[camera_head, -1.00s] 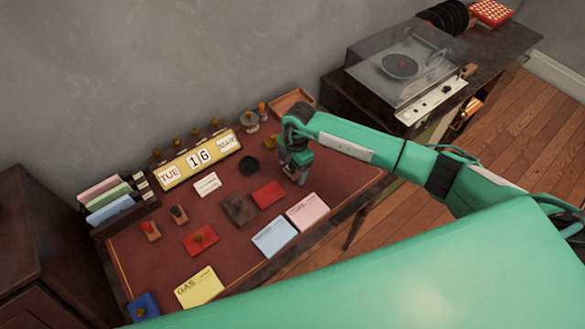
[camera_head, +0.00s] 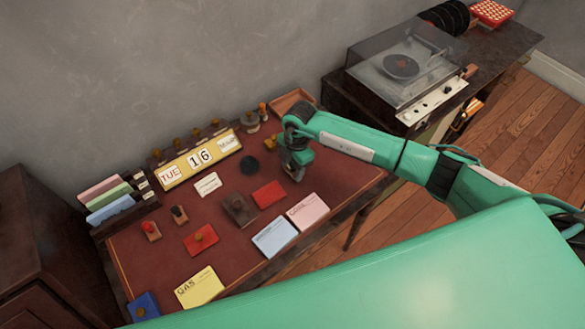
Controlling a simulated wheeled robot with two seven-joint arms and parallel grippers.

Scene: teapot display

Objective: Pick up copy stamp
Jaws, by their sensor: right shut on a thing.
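My right gripper (camera_head: 296,171) is low over the right end of the red-brown desk top (camera_head: 340,176). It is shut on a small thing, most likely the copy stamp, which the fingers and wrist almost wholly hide. I cannot read any label on it or tell whether it still touches the desk. My left gripper is not in view.
A round black object (camera_head: 249,166) and a date display (camera_head: 198,161) stand behind. A wooden tray (camera_head: 291,102) sits at the back corner.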

